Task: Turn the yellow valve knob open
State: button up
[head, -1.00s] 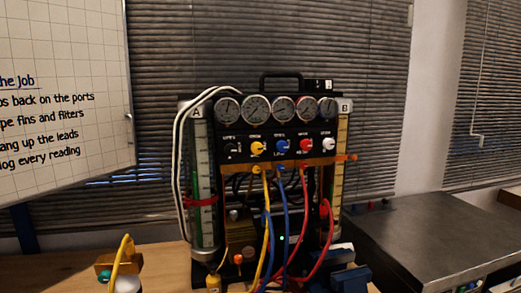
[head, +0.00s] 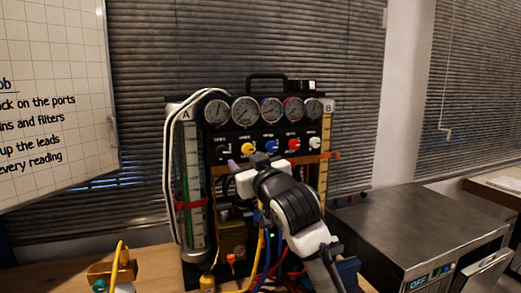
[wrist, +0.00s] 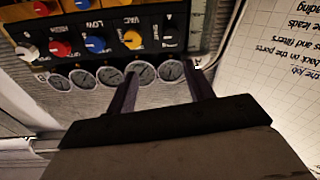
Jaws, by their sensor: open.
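The yellow valve knob (head: 248,148) is on the black panel of the gauge rig, under the row of gauges, between a black knob (head: 222,151) and a blue knob (head: 271,146). My gripper (head: 236,166) is in front of the panel, just below and left of the yellow knob. In the wrist view, which is upside down, the yellow knob (wrist: 132,39) lies beyond the tip of the left finger. My gripper (wrist: 163,76) is open there, with two dark fingers apart and nothing between them. No contact with the knob shows.
A red knob (head: 293,143) and a white knob (head: 314,142) sit farther right. Coloured hoses (head: 267,250) hang below the panel, partly behind my arm. Clear tubes flank the rig. A metal-topped unit (head: 420,230) stands at right.

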aim_at(249, 150)
jog(key=d+m+h, duration=0.1)
jog(key=d+h, duration=0.1)
jog(key=d, duration=0.2)
jog(key=p+x, duration=0.1)
jog(key=x, duration=0.3)
jog(key=p+x, duration=0.2)
jog(key=x, duration=0.2)
jog(key=p+x, duration=0.2)
jog(key=x, duration=0.2)
jog(key=shift+w+a+f, duration=0.2)
jog(key=shift+w+f, duration=0.15)
jog(key=shift+w+a+f, duration=0.15)
jog(key=shift+w, duration=0.45)
jog(key=c, duration=1)
jog(key=shift+o, duration=0.2)
